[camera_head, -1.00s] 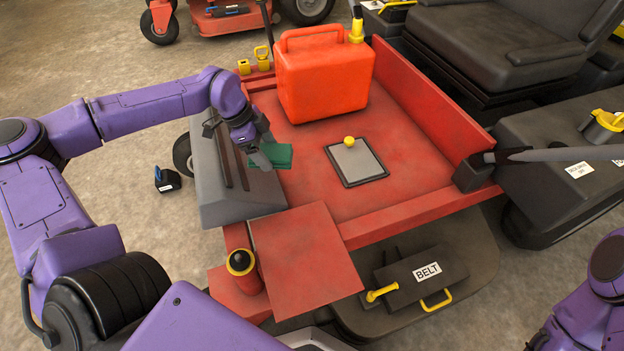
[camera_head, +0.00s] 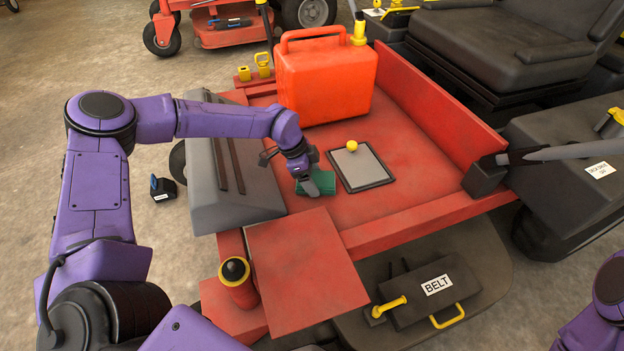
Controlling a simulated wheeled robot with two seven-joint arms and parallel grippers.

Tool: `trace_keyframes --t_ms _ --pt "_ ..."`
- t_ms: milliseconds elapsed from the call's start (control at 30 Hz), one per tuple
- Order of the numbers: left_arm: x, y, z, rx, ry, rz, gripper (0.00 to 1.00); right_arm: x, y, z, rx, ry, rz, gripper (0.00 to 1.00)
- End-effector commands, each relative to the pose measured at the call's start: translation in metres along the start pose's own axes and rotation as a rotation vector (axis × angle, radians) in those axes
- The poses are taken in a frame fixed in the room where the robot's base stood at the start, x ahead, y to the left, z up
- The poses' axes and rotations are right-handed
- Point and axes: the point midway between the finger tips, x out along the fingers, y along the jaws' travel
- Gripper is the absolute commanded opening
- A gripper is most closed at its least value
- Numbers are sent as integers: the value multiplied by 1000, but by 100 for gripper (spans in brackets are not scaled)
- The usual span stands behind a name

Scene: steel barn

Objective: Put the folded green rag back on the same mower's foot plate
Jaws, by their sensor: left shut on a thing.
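The folded green rag (camera_head: 323,186) is in my left gripper (camera_head: 310,188), low over the red foot plate (camera_head: 405,165) of the mower. The gripper is shut on the rag. The rag is at the plate's left side, between the grey fender and the flat grey tablet; I cannot tell whether it touches the plate. Part of the rag is hidden by the gripper fingers. My right gripper does not show; only a piece of my right arm is at the lower right edge.
An orange-red fuel can (camera_head: 325,80) stands at the back of the plate. A grey tablet (camera_head: 362,168) with a yellow knob (camera_head: 352,146) lies right of the rag. The grey ribbed fender (camera_head: 235,170) is on the left. A red-and-yellow canister (camera_head: 237,280) stands at the front left.

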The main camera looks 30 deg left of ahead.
Motion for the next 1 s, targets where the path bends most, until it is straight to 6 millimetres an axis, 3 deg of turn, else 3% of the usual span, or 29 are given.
trace_keyframes --t_ms 200,233,300,533,633,1000 --pt "1 0 1 -1 -2 1 48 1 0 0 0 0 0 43" --pt "2 0 1 -1 -2 1 79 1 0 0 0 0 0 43" --pt "1 0 1 -1 -2 1 100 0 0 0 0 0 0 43" --pt "-1 0 0 0 -2 0 100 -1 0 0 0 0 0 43" --pt "-12 0 -1 -1 0 -1 100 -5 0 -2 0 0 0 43" --pt "-102 0 -2 -2 1 -2 100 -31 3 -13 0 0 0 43"
